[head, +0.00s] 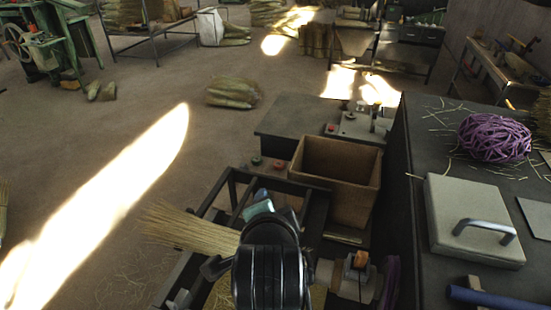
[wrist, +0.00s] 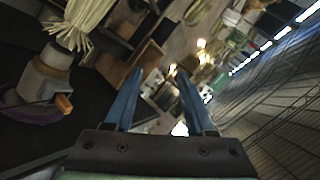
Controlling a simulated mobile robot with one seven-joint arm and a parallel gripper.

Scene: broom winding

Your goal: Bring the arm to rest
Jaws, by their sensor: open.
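My gripper (wrist: 160,72) shows in the wrist view with its two blue fingers spread apart and nothing between them. In the head view my black arm stands at bottom centre and hides most of the gripper; a bit of blue (head: 258,208) shows beyond it. A bundle of broom straw (head: 190,229) sticks out to the left from behind the arm. In the wrist view pale straw (wrist: 85,22) is at upper left, above a grey machine part (wrist: 40,85) with an orange block (wrist: 64,104), apart from the fingers.
An open brown box (head: 335,175) stands just beyond the arm. On the right, a dark table (head: 415,130) bears a purple twine ball (head: 494,138) and a pale lidded plate with a handle (head: 470,215). A straw bundle (head: 233,93) lies on the floor. The floor at left is mostly clear.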

